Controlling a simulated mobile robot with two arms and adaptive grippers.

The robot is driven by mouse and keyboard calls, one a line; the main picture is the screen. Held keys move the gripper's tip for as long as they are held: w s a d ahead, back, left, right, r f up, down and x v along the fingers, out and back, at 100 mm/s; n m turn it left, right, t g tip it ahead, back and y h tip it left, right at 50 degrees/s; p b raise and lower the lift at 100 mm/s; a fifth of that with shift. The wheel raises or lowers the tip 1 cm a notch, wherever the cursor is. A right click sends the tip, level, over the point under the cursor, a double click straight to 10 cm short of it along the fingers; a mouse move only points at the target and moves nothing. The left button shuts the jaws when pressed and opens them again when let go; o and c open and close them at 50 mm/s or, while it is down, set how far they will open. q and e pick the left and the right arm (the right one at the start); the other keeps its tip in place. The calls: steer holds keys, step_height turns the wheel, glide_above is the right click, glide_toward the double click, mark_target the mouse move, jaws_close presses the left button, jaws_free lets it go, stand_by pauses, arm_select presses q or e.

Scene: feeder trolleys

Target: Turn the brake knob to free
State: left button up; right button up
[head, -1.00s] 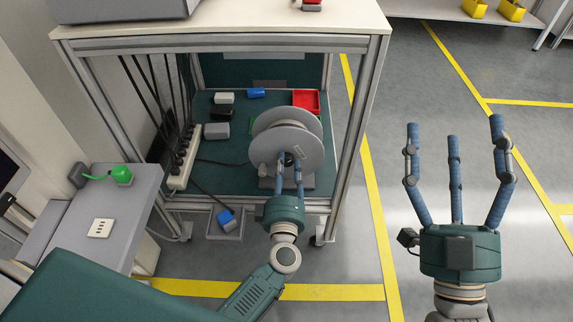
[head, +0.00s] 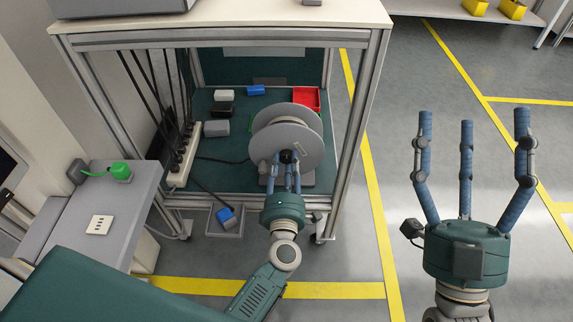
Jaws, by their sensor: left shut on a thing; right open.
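The brake knob (head: 288,156) is a small black knob at the centre of the front face of a grey reel (head: 307,143). The reel stands on the lower shelf of the trolley. My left gripper (head: 285,162) reaches in from the front with its blue fingers around the knob and is shut on it. The fingers partly hide the knob, and I cannot read any marking of its setting. My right gripper (head: 466,135) is open and empty, fingers pointing up, over the floor to the right of the trolley.
On the shelf (head: 222,178) lie a red tray (head: 313,107), small boxes (head: 216,128) and a power strip (head: 184,158). A side table (head: 124,230) stands left. The floor right is clear.

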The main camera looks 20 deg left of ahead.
arm_select(q)
steer(key=shift+a+n, duration=0.4)
steer(key=o, duration=0.9)
steer(key=shift+c, duration=0.2)
steer(key=shift+o, duration=1.4)
steer(key=shift+s, duration=0.1)
steer(key=shift+d, duration=0.1)
steer(key=shift+s+d+f, duration=0.1)
steer(key=shift+s, duration=0.05)
steer(key=v, duration=1.1)
steer(key=shift+s, duration=0.3)
